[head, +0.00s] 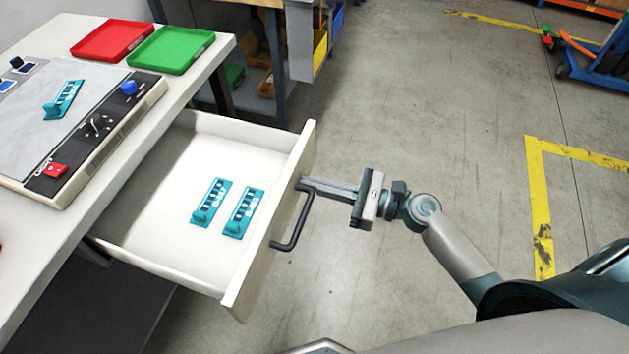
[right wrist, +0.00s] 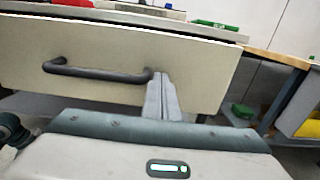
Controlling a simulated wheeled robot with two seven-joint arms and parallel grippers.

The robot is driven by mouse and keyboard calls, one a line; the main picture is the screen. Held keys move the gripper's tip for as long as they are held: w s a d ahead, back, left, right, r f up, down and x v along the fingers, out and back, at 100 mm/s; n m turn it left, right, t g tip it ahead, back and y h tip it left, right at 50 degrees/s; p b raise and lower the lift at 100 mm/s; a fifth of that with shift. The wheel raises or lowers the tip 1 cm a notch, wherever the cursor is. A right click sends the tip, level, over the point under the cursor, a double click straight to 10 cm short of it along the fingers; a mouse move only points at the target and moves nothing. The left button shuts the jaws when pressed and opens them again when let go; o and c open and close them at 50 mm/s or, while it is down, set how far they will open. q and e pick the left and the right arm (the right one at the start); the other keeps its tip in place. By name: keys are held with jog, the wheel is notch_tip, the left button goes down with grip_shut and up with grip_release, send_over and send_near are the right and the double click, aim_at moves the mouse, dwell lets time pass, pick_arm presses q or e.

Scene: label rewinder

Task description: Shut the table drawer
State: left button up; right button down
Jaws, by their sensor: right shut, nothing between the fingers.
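The white table drawer (head: 165,190) is pulled out from under the table (head: 205,75). Its front panel (head: 262,235) carries a dark bar handle (head: 292,230). Two teal tools or parts, one (head: 211,202) beside the other (head: 243,212), lie inside the drawer. My right gripper (head: 305,183) is shut and empty, its fingertips at the outer face of the front, by the handle's far end. In the right wrist view the fingers (right wrist: 163,90) reach the front panel (right wrist: 195,70) just right of the handle (right wrist: 95,70). Exact contact cannot be told. My left gripper is not in view.
On the table are a red tray (head: 112,40), a green tray (head: 170,48) and a control panel machine (head: 95,125) with a blue knob (head: 129,88). A workbench with bins (head: 319,50) stands behind. The floor right of the drawer is clear, with yellow markings (head: 540,190).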

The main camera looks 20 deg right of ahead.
aim_at(193, 161)
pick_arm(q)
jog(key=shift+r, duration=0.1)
pick_arm(e)
jog(key=shift+w+a, duration=0.1)
